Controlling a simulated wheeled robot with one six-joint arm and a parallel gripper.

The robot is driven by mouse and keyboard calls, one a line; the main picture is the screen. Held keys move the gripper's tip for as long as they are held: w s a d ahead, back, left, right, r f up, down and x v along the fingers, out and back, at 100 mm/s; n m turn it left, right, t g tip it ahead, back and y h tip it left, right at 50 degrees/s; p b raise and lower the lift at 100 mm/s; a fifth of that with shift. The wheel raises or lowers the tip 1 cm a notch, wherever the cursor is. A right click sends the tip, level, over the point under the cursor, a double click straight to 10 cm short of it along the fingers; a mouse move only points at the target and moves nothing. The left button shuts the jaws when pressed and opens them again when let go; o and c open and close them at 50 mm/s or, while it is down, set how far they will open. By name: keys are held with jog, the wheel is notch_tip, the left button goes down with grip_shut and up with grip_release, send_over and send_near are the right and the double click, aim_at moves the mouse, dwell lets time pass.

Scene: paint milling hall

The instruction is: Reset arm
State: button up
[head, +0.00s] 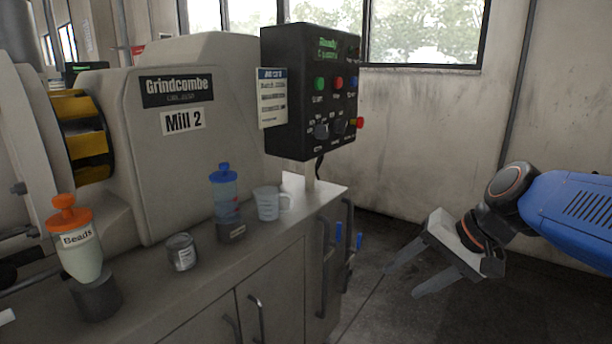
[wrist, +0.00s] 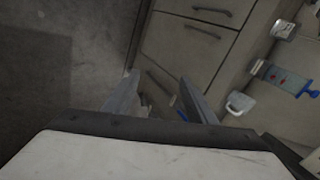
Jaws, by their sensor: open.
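My gripper (head: 402,279) is open and empty in the head view, held out to the right of the cabinet over the dark floor. Its two grey fingers point left and down, apart from everything. In the wrist view my gripper (wrist: 158,98) shows both fingers spread, with the floor and cabinet front beyond them. My blue arm comes in from the right edge of the head view.
The cabinet (head: 275,279) carries a Beads bottle (head: 81,250), a glass jar (head: 181,252), a blue-capped bottle (head: 226,200) and a measuring jug (head: 269,204). A black control box (head: 312,92) stands above its right end. The floor right of the cabinet is clear.

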jog(key=s+d+f+n+h, duration=0.4)
jog(key=s+d+f, duration=0.4)
jog(key=s, duration=0.3)
jog(key=shift+s+d+f+n+t+h, duration=0.2)
jog(key=shift+s+f+n+t+h, duration=0.15)
jog(key=shift+h, duration=0.55)
jog(key=shift+r, duration=0.1)
